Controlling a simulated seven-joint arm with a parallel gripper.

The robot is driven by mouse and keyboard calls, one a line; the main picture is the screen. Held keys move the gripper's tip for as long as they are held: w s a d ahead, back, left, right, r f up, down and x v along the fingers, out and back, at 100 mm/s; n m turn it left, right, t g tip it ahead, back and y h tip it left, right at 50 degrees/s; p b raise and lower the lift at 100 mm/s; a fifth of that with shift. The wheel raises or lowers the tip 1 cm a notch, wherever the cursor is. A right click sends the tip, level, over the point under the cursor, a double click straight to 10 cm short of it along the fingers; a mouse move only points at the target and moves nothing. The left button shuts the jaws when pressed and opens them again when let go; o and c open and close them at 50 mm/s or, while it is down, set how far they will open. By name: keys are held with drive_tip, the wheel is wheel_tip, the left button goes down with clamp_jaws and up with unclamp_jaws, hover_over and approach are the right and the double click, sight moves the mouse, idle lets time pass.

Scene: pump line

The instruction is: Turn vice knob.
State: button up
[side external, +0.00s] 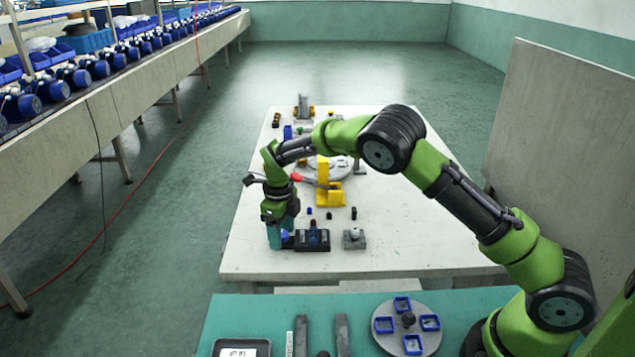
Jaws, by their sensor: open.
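A small dark vice-like block (313,240) sits near the front left part of the white table. A blue part (287,237) shows at its left end, beside my gripper; I cannot tell for certain whether it is the vice knob. My gripper (274,236) points down at the left end of the block, with its teal fingers low near the table. It is open. The fingertips are small and partly merged with the background, so I cannot tell whether they touch or surround the blue part.
A grey block with a round pale top (354,236) stands right of the vice. Several small dark pieces (330,215) lie behind it. A yellow fixture (330,193) stands further back. A teal bench (250,310) in front holds a grey disc (410,345) with blue square frames.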

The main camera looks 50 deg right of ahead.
drive_tip(key=shift+c, duration=0.2)
drive_tip(key=c, duration=1)
drive_tip(key=n, duration=0.5)
drive_tip(key=shift+n, duration=0.4)
drive_tip(key=n, duration=0.6)
drive_tip(key=shift+r, duration=0.1)
drive_tip(key=shift+n, duration=0.3)
drive_tip(key=o, duration=1)
drive_tip(key=shift+s, duration=0.1)
